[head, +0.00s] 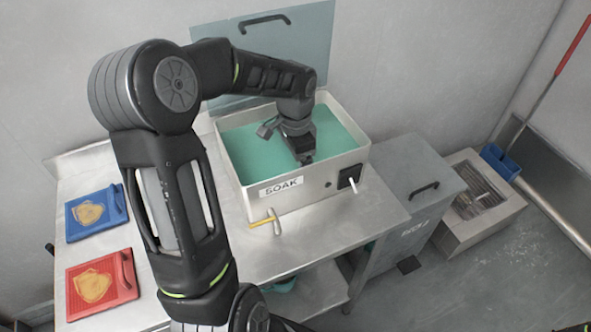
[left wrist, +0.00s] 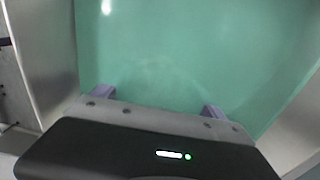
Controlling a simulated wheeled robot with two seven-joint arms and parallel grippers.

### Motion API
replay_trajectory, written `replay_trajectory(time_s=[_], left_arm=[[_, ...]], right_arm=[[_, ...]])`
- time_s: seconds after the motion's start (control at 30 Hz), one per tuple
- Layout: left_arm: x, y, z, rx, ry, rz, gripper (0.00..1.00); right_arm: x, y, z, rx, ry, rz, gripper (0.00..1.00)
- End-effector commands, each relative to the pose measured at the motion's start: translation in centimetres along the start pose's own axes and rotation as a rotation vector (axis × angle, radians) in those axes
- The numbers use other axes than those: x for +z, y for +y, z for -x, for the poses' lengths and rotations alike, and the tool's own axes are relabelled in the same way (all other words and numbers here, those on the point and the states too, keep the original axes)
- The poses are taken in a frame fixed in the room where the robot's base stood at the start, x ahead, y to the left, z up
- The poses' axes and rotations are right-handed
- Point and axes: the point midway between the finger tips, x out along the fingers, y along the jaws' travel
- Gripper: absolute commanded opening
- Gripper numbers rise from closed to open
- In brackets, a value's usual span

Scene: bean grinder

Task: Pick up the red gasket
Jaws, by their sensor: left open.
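No red gasket can be made out in either view. My left gripper (head: 306,160) is over the open soak box (head: 262,196), pointing down at the green liquid (head: 240,148) inside. In the left wrist view its two purple fingertips (left wrist: 158,102) stand wide apart with nothing visible between them, above the green liquid (left wrist: 190,50). The liquid looks cloudy, and whatever lies under its surface is hidden. I cannot tell whether the fingertips touch the liquid. My right gripper is not in view.
The box's grey lid (head: 290,50) stands raised behind. A yellow-handled tool (head: 264,222) lies in front of the box. A blue board (head: 97,212) and a red board (head: 103,285) lie on the steel table's left side. A grey bin (head: 415,190) stands right.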

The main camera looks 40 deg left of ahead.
Motion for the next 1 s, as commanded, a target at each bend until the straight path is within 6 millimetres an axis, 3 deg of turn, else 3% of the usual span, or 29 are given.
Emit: replay_trajectory(time_s=[0.37,1.0], left_arm=[[0.0,-0.01,0.04,0.0,0.0,0.0,0.8],[0.0,-0.01,0.04,0.0,0.0,0.0,0.28]], right_arm=[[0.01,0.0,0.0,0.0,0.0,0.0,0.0],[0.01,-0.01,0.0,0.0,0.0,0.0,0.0]])
